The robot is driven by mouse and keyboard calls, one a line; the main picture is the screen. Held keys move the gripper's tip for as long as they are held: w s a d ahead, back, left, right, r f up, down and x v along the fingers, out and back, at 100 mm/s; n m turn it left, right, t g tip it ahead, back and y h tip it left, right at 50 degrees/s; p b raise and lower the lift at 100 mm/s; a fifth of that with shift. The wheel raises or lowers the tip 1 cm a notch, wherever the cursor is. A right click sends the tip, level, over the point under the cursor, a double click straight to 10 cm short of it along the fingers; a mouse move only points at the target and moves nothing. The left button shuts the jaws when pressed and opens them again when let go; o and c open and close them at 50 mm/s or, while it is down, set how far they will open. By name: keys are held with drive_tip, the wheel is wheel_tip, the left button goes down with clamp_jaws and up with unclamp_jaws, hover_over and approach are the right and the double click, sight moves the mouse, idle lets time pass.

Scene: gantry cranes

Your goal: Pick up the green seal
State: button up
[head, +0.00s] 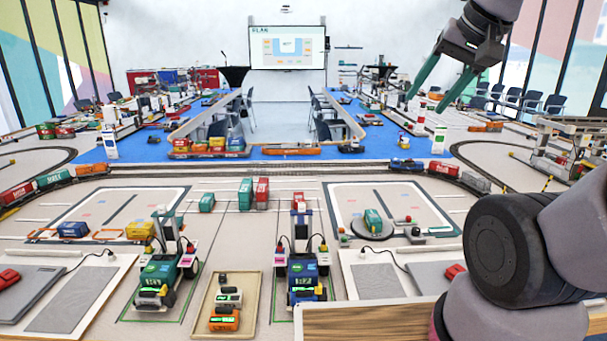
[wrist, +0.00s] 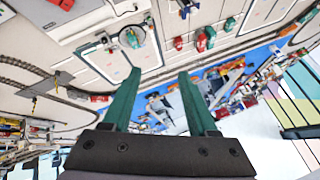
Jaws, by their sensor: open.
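I cannot make out for sure which thing is the green seal. Small green and red pieces (head: 343,236) lie beside the round turntable (head: 388,233) in the head view, too small to tell apart. A green container (head: 373,220) stands on that turntable; it also shows in the wrist view (wrist: 132,37). My gripper (head: 425,104) is raised at the upper right, high above the layout and apart from everything. In the wrist view its two green fingers (wrist: 159,72) are spread wide with nothing between them.
Two crane vehicles, one green (head: 160,270) and one blue (head: 303,275), stand at the front. A wooden tray (head: 257,304) between them holds several small devices. Green and red containers (head: 262,193) stand further back. A train track curves behind. The air around my gripper is clear.

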drive_tip(key=w+a+f+m+g+y, duration=0.2)
drive_tip(key=w+f+m+g, duration=0.15)
drive_tip(key=w, duration=0.85)
drive_tip(key=m+g, duration=0.3)
drive_tip(key=m, duration=0.7)
hover_over(345, 238)
drive_tip(key=d, duration=0.3)
wheel_tip(345, 238, down, 43)
drive_tip(key=shift+w+d+f, duration=0.1)
drive_tip(key=shift+w+f, duration=0.05)
drive_tip(key=shift+f, duration=0.05)
drive_tip(key=shift+x, duration=3.05)
clamp_jaws()
